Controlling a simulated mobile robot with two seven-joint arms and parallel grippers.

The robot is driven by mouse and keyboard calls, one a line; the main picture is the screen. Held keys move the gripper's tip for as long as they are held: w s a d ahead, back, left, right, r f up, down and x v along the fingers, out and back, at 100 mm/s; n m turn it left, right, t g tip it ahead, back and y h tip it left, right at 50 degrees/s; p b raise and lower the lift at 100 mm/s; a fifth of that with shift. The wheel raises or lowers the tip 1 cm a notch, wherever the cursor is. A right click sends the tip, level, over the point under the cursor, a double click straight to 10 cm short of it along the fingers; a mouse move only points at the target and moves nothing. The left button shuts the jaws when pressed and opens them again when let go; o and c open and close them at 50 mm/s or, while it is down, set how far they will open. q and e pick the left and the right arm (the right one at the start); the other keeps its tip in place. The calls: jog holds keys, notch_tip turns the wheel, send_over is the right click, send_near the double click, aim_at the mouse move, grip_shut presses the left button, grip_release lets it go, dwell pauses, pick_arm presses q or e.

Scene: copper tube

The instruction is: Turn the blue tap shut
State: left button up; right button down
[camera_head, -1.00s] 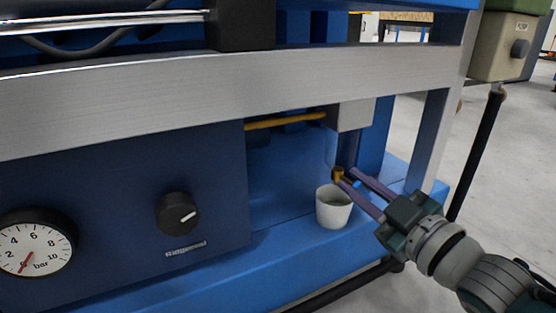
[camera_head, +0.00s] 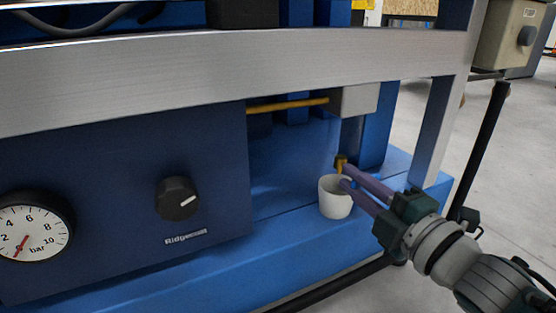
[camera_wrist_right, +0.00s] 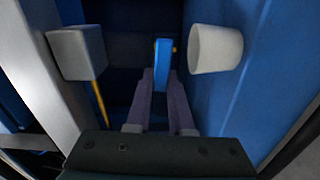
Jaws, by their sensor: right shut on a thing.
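The blue tap's handle (camera_wrist_right: 163,58) shows in the right wrist view as an upright blue lever between the fingertips. My right gripper (camera_head: 345,174) reaches in from the lower right and is shut on the handle. Its two purple fingers also show in the right wrist view (camera_wrist_right: 162,78), one on each side of the lever. My left gripper is not in view.
A white cup (camera_head: 336,203) stands on the blue ledge (camera_head: 272,255) close under the tap and lower finger. A grey box (camera_head: 355,99) with a yellow pipe (camera_head: 287,105) is above. A metal frame post (camera_head: 434,130) stands to the right.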

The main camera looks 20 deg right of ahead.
jog(key=shift+f+n, duration=0.15)
jog(key=shift+n, duration=0.35)
jog(key=c, duration=0.8)
grip_release()
jog(key=shift+s, duration=0.35)
jog(key=s+p, duration=0.4)
jog(key=s, duration=0.5)
jog(key=shift+s+d, duration=0.15)
jog(key=shift+d, duration=0.25)
